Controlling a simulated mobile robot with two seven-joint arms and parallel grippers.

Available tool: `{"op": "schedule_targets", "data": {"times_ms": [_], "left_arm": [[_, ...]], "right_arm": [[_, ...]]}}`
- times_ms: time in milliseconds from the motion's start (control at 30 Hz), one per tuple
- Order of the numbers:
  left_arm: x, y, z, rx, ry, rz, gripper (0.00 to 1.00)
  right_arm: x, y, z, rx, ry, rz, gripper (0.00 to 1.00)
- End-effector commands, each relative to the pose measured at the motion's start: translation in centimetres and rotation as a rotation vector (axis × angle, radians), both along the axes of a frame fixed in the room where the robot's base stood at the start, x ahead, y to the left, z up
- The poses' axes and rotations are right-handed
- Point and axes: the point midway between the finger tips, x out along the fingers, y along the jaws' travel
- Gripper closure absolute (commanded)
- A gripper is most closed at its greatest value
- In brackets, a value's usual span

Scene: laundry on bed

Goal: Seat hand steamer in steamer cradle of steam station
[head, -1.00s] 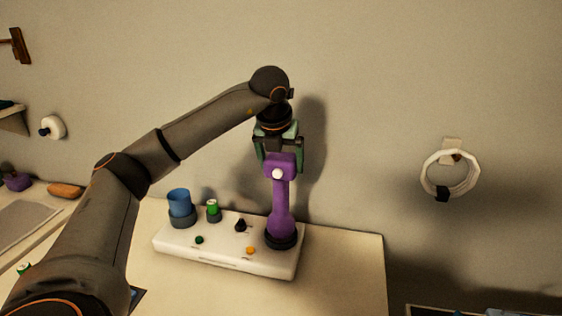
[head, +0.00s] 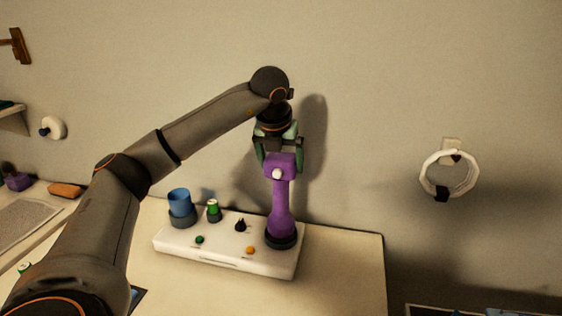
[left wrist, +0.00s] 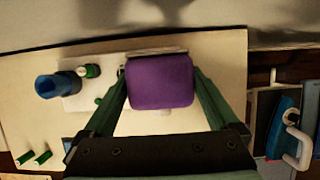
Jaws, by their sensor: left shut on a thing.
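The hand steamer (head: 281,200) is purple with a white button and stands upright. Its lower end sits in the dark round cradle (head: 283,242) at the right end of the white steam station (head: 223,256). My left gripper (head: 277,155) points down from above and is shut on the steamer's top block. In the left wrist view the purple steamer top (left wrist: 160,82) lies between the green fingers (left wrist: 158,98). Whether the steamer's base touches the cradle floor is hidden. My right gripper is not in view.
A blue cup (head: 180,203), a small green-topped bottle (head: 213,208) and knobs are on the station. The wall stands close behind. A white ring (head: 449,174) hangs on the wall at right. The table (head: 345,270) is clear right of the station.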

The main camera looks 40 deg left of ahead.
Motion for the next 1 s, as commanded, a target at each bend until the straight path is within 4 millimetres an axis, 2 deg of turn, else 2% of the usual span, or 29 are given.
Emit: {"op": "schedule_targets", "data": {"times_ms": [267,1000], "left_arm": [[0.0,0.0,-0.1,0.000,-0.004,-0.001,1.00],[0.0,0.0,-1.9,-0.001,-0.004,0.000,1.00]], "right_arm": [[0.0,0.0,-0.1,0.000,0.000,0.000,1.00],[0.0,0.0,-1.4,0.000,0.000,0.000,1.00]]}}
